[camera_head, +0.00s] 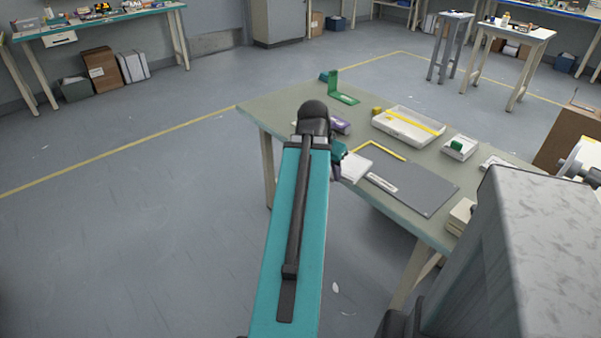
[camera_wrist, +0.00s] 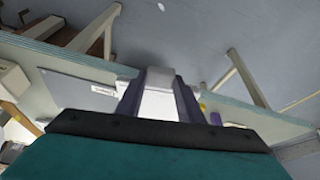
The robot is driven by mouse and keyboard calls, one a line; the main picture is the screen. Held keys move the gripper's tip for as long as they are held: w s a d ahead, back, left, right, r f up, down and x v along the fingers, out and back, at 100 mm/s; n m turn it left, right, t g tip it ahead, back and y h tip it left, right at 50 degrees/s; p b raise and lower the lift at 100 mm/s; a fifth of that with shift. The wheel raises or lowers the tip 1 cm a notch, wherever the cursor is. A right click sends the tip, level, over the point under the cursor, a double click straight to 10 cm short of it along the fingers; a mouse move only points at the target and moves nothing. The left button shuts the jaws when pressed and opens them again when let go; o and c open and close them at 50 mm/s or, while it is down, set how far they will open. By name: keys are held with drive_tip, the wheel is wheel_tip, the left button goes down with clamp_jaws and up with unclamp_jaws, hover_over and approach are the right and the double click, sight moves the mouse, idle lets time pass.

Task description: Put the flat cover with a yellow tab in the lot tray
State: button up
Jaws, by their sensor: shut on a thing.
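My gripper (camera_wrist: 160,82) is shut on a flat white piece (camera_wrist: 159,103), which shows between its two dark fingers in the wrist view. In the head view a flat white piece (camera_head: 355,168) shows beside my gripper at the table's near left edge; it looks like the cover. I cannot make out a yellow tab on it; my arm hides part of that area. A shallow white tray (camera_head: 389,129) with a yellow strip across it lies further back on the table. It may be the lot tray, but no label is readable.
A grey mat (camera_head: 425,190) with a white strip (camera_head: 382,182) covers the table's near middle. A small white box (camera_head: 460,153) holds a green thing. A green bracket (camera_head: 343,97), a yellow block (camera_head: 377,111) and a purple thing (camera_head: 341,126) stand toward the back left.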

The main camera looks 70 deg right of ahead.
drive_tip(key=w+a+r+n+t, duration=0.1)
drive_tip(key=w+a+n, duration=0.4)
drive_tip(key=w, duration=0.8)
drive_tip(key=w+a+r+n+t, duration=0.1)
drive_tip(key=w+a+n+t, duration=0.1)
drive_tip(key=w+a, duration=0.8)
drive_tip(key=w+a+r+n+t, duration=0.1)
drive_tip(key=w+a+n, duration=0.3)
drive_tip(key=w, duration=1.2)
drive_tip(key=w+a+r+n+y, duration=0.1)
drive_tip(key=w+a+n, duration=0.2)
drive_tip(key=a, duration=1)
drive_tip(key=w+a+r+n+t+y, duration=0.1)
drive_tip(key=w+a+n, duration=0.3)
drive_tip(key=w+a, duration=0.4)
drive_tip(key=w+a+r+n+y, duration=0.1)
drive_tip(key=w+a, duration=0.5)
drive_tip(key=a, duration=1.3)
drive_tip(key=shift+r+n+t+y, duration=0.4)
drive_tip(key=shift+n+y, duration=0.2)
drive_tip(key=shift+n, duration=0.6)
drive_tip(key=shift+a, duration=0.1)
